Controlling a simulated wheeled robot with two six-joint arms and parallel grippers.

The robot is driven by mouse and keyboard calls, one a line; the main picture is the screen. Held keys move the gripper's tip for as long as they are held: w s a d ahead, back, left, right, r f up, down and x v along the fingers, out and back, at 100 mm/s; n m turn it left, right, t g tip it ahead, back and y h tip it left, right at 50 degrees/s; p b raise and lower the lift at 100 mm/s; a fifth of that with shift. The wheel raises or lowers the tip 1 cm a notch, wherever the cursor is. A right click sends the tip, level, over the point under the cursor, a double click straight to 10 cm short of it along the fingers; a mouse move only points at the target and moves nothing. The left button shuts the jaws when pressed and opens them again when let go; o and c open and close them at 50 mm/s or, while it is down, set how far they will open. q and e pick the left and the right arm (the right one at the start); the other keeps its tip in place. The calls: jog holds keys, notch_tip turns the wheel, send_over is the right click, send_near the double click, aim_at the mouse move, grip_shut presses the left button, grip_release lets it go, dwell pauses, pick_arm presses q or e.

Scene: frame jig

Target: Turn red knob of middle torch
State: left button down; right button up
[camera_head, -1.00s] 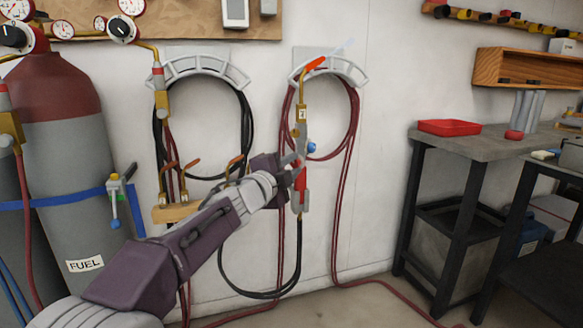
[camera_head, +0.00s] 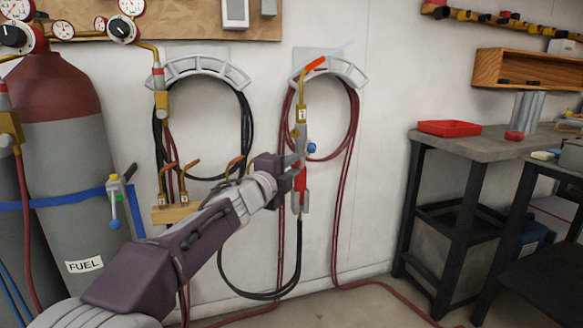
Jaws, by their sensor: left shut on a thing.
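A brass and grey torch (camera_head: 302,115) with a small white label stands upright against the wall below the right hose hanger. Its orange-red tip (camera_head: 315,63) points up and right, with a faint pale streak beyond it. A blue knob (camera_head: 311,148) sits on its right side. Red shows low on the torch, at the red knob (camera_head: 300,181). My left gripper (camera_head: 297,164) reaches in from the left with its fingers at the torch, shut on the red knob. The fingers partly hide the contact. My right gripper is out of view.
A red-topped fuel cylinder (camera_head: 62,130) stands at the left. Several brass torch tips rise near a wooden block (camera_head: 175,213). Hoses hang from the left hanger (camera_head: 200,68) and right hanger (camera_head: 345,72). A workbench (camera_head: 470,150) with a red tray (camera_head: 449,128) stands at the right.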

pick_arm(q)
jog(key=c, duration=1.2)
grip_release()
jog(key=v, duration=0.9)
